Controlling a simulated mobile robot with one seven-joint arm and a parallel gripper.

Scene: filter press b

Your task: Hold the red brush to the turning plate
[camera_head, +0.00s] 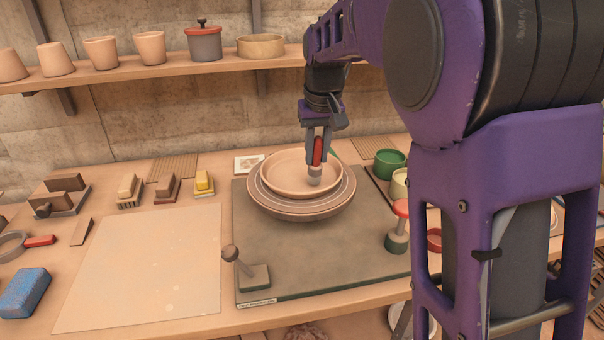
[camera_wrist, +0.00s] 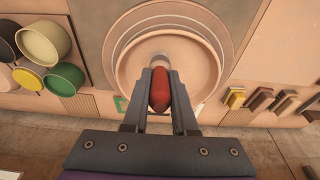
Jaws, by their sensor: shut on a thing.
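The red brush (camera_wrist: 160,92) is clamped between the fingers of my gripper (camera_wrist: 160,84). In the head view the gripper (camera_head: 318,150) points down with the brush (camera_head: 317,152) upright in it. The brush's pale lower end (camera_head: 314,174) is over the inside of the plate (camera_head: 282,179), right of its centre. I cannot tell whether it touches the surface. The plate is a round clay dish on a wider round base (camera_head: 302,211); it also shows in the wrist view (camera_wrist: 127,70). Whether it is turning cannot be told from single frames.
A dark board (camera_head: 320,263) lies under the plate, with a knobbed lever (camera_head: 240,264) in front and a red-topped stand (camera_head: 398,225) at right. Coloured pots (camera_head: 389,163) stand at the right. Several brushes (camera_head: 166,188) and a blue sponge (camera_head: 25,292) lie left. A pale sheet (camera_head: 145,268) is bare.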

